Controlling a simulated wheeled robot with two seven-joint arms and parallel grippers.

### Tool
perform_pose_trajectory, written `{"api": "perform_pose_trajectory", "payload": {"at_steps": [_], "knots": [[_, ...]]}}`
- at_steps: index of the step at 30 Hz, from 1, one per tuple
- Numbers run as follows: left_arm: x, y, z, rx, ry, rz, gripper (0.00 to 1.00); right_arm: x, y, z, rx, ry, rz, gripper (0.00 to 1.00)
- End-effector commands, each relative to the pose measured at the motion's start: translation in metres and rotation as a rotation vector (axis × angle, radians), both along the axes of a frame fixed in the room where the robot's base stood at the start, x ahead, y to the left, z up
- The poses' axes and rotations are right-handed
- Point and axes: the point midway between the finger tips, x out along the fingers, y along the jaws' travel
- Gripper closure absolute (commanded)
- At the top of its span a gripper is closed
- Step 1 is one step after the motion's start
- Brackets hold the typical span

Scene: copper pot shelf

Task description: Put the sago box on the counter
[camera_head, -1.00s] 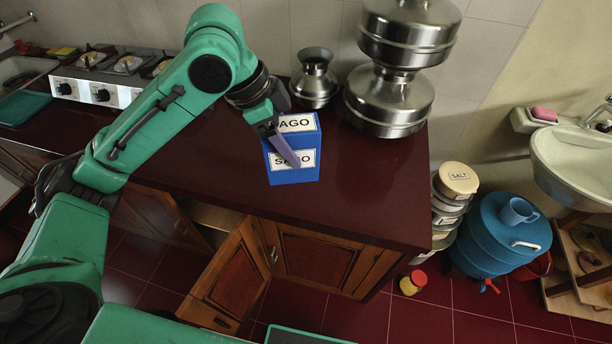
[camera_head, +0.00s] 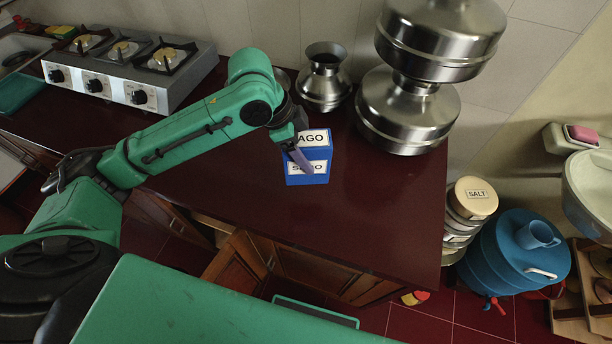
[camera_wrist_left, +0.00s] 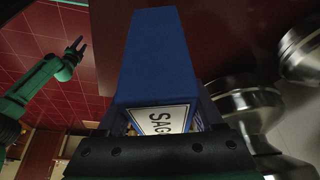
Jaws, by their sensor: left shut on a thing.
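The sago box (camera_head: 319,151) is blue with white labels reading SAGO. My left gripper (camera_head: 299,158) is shut on it. The box is upright at the dark red counter (camera_head: 385,215), in front of the small metal pot. I cannot tell whether its base touches the top. In the left wrist view, the box (camera_wrist_left: 158,55) fills the middle between the fingers, its label partly hidden by the gripper. My right gripper (camera_wrist_left: 75,48) shows small at the upper left of that view, empty, its fingers apart.
A small metal pot (camera_head: 325,80) and large stacked metal pots (camera_head: 408,110) stand behind and right of the box. A gas stove (camera_head: 130,72) is at the left. The counter's front right is bare. Below it, a cabinet door (camera_head: 235,265) hangs open.

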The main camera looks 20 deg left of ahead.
Motion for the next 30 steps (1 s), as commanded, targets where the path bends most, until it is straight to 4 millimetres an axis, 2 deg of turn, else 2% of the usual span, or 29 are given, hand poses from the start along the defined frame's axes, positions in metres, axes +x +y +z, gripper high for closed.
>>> {"api": "perform_pose_trajectory", "payload": {"at_steps": [1,4,11,15,25,26,27,28,30], "knots": [[-0.001,0.000,-0.014,0.000,0.004,0.002,1.00,-0.003,0.000,0.003,0.000,0.004,0.000,0.50],[0.000,0.000,-0.041,-0.001,0.002,0.001,1.00,-0.003,0.000,0.006,0.000,0.005,0.000,0.50],[0.000,0.000,-0.077,0.000,-0.001,0.000,1.00,0.010,0.001,0.010,0.001,-0.015,0.000,0.50],[0.001,0.000,-0.099,-0.001,-0.002,0.001,1.00,0.011,0.001,0.013,0.002,-0.017,0.000,0.50],[0.002,0.000,-0.104,-0.001,-0.004,0.000,1.00,0.009,0.001,0.012,0.002,-0.014,0.001,0.50],[0.001,0.000,-0.105,0.001,-0.002,0.001,0.20,0.009,0.001,0.012,0.002,-0.014,0.001,0.50],[0.001,0.000,-0.105,0.000,-0.001,0.000,0.05,0.009,0.001,0.012,0.002,-0.014,0.001,0.50],[0.001,0.000,-0.105,0.000,-0.001,0.000,0.01,0.009,0.001,0.012,0.002,-0.014,0.001,0.50],[0.001,0.000,-0.105,0.000,-0.001,0.000,0.01,0.008,0.001,0.012,0.002,-0.013,0.001,0.50]]}}
